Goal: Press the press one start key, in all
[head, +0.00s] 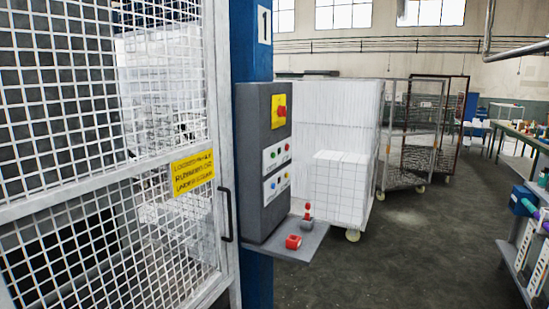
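A grey control box (250,160) is fixed to the blue post (251,45), which carries a number 1 sign (264,25). On its face are a red stop button (282,111) on a yellow plate and two pale panels with small coloured buttons. The upper panel (277,155) has a green and a red one; the lower panel (277,185) has small blue ones. Their labels are too small to read, so I cannot tell which is the start key. Neither of my grippers is in view.
A mesh gate (100,180) with a yellow sign (193,172) and black handle (226,214) stands at left. A grey shelf (300,257) juts below the box, holding a red item (293,242) and a red-topped lever (307,212).

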